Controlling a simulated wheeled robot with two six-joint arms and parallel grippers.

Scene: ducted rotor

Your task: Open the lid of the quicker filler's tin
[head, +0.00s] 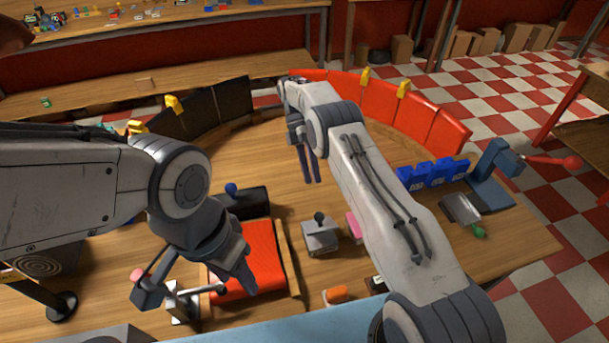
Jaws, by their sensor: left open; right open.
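No tin is labelled in the head view, so I cannot tell which is the quicker filler's. A grey box with a dark knob on top (321,238) stands mid-table and looks closed. A black box (250,203) with a blue knob (231,189) stands to its left, partly hidden by my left arm. My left gripper (245,278) is open, fingers pointing down over a red slatted piece (265,258). I see nothing held in it. My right gripper (311,168) is open and empty, pointing down over the table's middle, beyond the grey box.
Curved black panels (201,112) and red panels (378,100) with yellow clips line the table's far edge. Several blue blocks (434,174), a blue stand with a red-tipped arm (497,165) and a grey tray (460,208) stand at right. A small lever stand (183,300) is by my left gripper.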

